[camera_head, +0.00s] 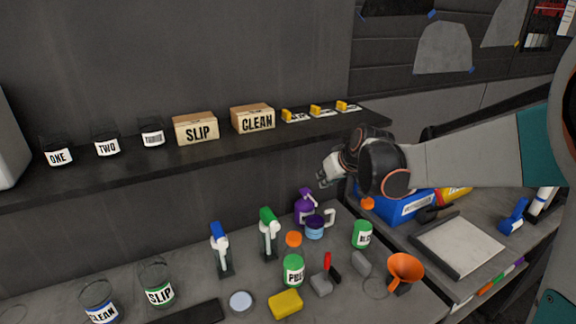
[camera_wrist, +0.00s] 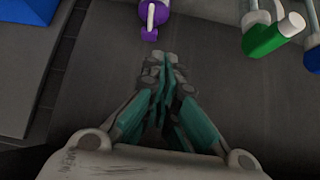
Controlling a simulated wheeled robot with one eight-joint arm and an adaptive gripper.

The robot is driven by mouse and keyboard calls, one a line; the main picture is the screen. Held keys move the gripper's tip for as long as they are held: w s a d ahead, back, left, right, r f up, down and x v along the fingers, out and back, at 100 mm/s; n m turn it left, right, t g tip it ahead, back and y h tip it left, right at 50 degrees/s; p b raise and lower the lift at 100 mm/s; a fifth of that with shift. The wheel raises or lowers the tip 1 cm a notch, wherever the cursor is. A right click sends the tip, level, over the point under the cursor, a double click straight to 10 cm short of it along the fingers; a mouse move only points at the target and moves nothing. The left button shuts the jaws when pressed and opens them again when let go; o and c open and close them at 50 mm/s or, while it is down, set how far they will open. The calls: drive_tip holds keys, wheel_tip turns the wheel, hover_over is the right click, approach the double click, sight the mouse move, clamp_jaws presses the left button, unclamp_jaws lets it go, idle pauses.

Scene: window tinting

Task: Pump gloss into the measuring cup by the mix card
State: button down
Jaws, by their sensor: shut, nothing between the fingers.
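A purple pump bottle (camera_head: 304,208) stands on the bench near the wall; its purple pump head also shows at the top of the wrist view (camera_wrist: 152,14). A measuring cup (camera_head: 314,231) with a pale handle and blue-purple colouring sits just in front of it, partly overlapping it. My gripper (camera_head: 325,176) is shut and empty, above and right of the purple pump bottle; its closed fingers show in the wrist view (camera_wrist: 162,68), apart from the pump head. I cannot make out which bottle is marked gloss, nor pick out the mix card.
Blue-headed (camera_head: 222,250) and green-headed (camera_head: 268,233) dispensers stand left of the purple bottle. The dark shelf (camera_head: 230,152) runs above the bench. A blue box (camera_head: 404,206) stands right.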

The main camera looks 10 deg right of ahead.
drive_tip(key=p, duration=0.1)
approach(307, 190)
wheel_tip(307, 190, up, 4)
drive_tip(key=shift+s+d+f+n+t, duration=0.1)
drive_tip(key=shift+s+f+n+t, duration=0.2)
drive_tip(key=shift+n, duration=0.1)
drive_tip(key=b+x, duration=0.2)
drive_tip(key=x, duration=0.8)
drive_tip(key=shift+r, duration=0.1)
